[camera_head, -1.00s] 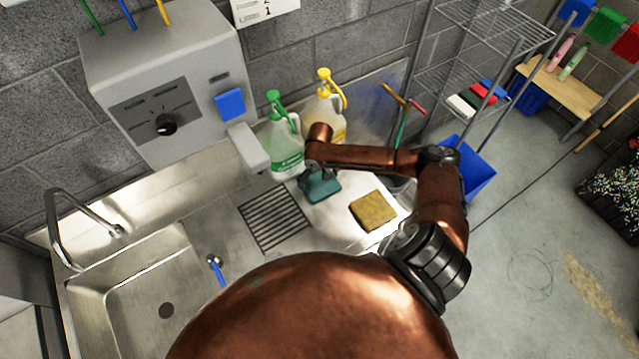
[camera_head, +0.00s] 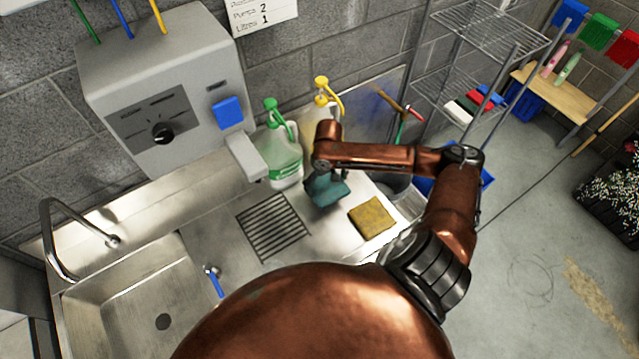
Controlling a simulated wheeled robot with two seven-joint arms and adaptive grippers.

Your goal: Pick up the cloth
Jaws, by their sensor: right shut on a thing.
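A teal cloth (camera_head: 328,190) is at the back of the steel counter, right of the drain grate. My right gripper (camera_head: 318,180) is above it and shut on it; the fingers are small and partly hidden by the wrist. Whether the cloth is clear of the counter is hard to tell. My left gripper is not in view.
A green-topped jug (camera_head: 284,155) and a yellow-topped jug (camera_head: 322,110) stand close behind the gripper. The steel sink (camera_head: 135,295) with its tap (camera_head: 60,235) is at left. A grey dispenser (camera_head: 165,95) hangs above. A wire shelf (camera_head: 490,30) stands at right.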

